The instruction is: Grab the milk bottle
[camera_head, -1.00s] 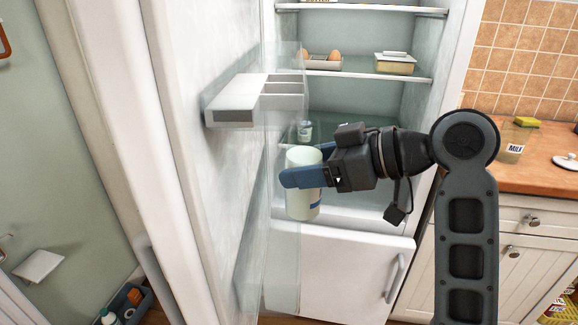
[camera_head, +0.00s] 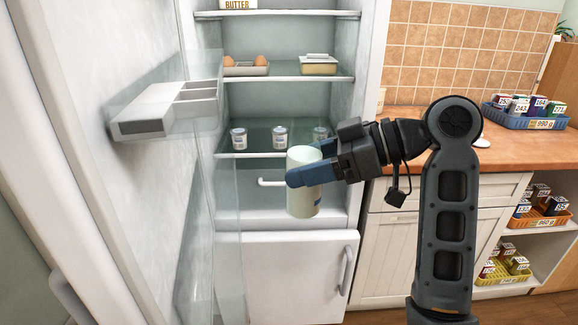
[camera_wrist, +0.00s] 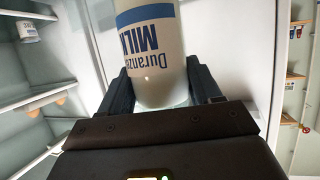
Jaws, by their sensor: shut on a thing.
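The milk bottle (camera_head: 303,196) is a pale, cylindrical container held upright in front of the open fridge. In the wrist view the milk bottle (camera_wrist: 152,45) shows a white body with a blue band and blue "MILK" lettering, which reads upside down. My gripper (camera_head: 305,176) has its blue fingers closed around the bottle's middle. In the wrist view my gripper (camera_wrist: 160,88) has one dark finger on each side of the bottle. The bottle is clear of the shelves; part of its side is hidden behind the fingers.
The open fridge (camera_head: 293,77) holds several cans, eggs, a lidded dish and a butter box. Its open door with a bin (camera_head: 165,110) stands at left. A wooden counter (camera_head: 420,148) lies at right, with a blue crate (camera_head: 528,116) of boxes and more crates on shelves below.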

